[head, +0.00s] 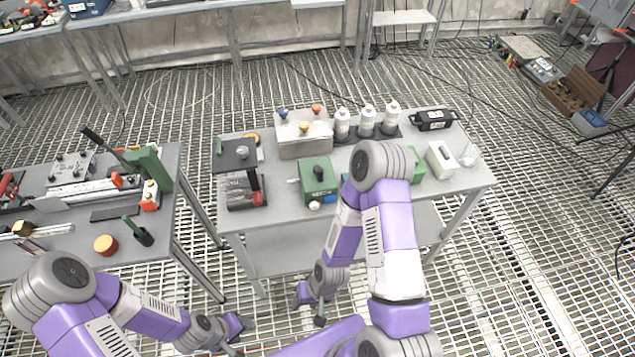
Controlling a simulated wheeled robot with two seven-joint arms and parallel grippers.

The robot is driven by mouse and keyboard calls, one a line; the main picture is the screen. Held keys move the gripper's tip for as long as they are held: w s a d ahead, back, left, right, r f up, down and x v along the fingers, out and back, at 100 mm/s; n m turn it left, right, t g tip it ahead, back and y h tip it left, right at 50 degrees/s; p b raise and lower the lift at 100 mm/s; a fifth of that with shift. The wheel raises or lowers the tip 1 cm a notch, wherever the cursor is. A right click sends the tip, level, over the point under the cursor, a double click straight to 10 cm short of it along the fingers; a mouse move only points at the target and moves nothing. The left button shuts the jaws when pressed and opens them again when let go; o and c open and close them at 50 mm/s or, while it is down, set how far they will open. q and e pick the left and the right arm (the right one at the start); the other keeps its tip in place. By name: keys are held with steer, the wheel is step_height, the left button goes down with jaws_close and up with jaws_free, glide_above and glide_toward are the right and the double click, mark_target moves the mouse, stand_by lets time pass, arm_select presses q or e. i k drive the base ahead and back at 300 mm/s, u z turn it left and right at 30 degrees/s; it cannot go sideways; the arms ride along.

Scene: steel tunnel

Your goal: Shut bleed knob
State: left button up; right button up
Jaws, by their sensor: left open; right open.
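A grey box (305,145) on the middle table carries a blue knob (283,113), a red knob (316,109) and a yellow knob (303,127). Beside it a green box (318,182) has a dark knob on top and small white and blue parts at its front. I cannot tell which knob is the bleed knob. My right arm crosses in front of the table and hides part of the items there. My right gripper (311,305) is open and empty, low in front of the table. My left gripper (235,342) is open near the bottom edge, left of it, partly cut off.
Several white bottles (367,120), a black case (433,120) and a white block (441,160) stand on the table. A black-topped device (237,158) stands at its left. A cluttered left table (90,215) is separated by a narrow gap. The grating floor is open at right.

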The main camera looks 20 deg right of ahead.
mark_target(315, 205)
steer(key=k, duration=0.5)
steer(key=u, duration=1.2)
steer(key=i, duration=1.1)
steer(key=z, duration=2.3)
